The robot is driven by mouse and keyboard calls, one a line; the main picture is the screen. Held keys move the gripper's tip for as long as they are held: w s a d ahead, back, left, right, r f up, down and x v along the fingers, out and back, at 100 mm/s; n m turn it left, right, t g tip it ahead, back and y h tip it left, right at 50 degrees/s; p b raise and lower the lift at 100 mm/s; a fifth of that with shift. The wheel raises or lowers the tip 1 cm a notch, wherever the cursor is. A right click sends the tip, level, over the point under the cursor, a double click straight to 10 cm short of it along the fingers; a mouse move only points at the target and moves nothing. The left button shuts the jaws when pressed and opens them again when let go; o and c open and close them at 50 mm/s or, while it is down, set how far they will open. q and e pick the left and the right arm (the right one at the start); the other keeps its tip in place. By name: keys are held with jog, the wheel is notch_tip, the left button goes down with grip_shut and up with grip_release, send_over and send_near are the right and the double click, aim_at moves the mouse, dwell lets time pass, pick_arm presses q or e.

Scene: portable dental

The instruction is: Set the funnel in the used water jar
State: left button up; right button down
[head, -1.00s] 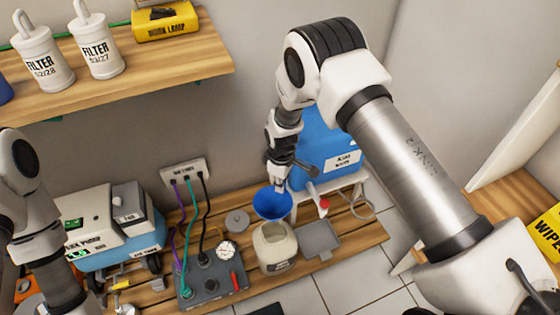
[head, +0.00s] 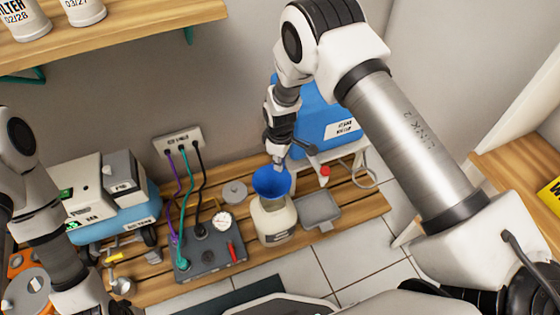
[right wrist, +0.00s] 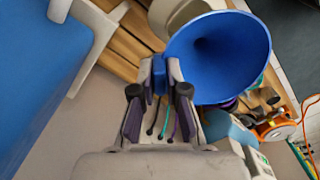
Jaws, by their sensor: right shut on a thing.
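The blue funnel (head: 272,183) is upright, wide mouth up. My right gripper (head: 279,161) is shut on its rim. In the right wrist view the fingers (right wrist: 160,76) pinch a blue part at the edge of the funnel (right wrist: 222,58). The cream jar (head: 273,224) stands on the slatted wooden bench, with the funnel at its top. The funnel covers the jar's mouth and its spout is hidden, so I cannot tell whether the spout is inside. Part of the cream jar (right wrist: 172,14) shows behind the funnel in the right wrist view. My left gripper is out of view.
A grey control box (head: 210,256) with a gauge and hoses stands left of the jar. A grey square lid or tray (head: 318,208) lies to its right. A round grey lid (head: 235,192) lies behind left. A blue container (head: 318,118) stands behind my right gripper.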

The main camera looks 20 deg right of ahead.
aim_at(280, 177)
jog(key=shift+r+p, duration=0.1)
jog(key=shift+p, duration=0.3)
jog(key=shift+s+a, duration=0.1)
jog(key=shift+p, duration=0.3)
dwell(0.4)
dwell(0.5)
jog(key=shift+f+b, duration=2)
jog(key=shift+f, duration=1.6)
jog(key=shift+f+b, duration=0.35)
jog(key=shift+f, duration=0.35)
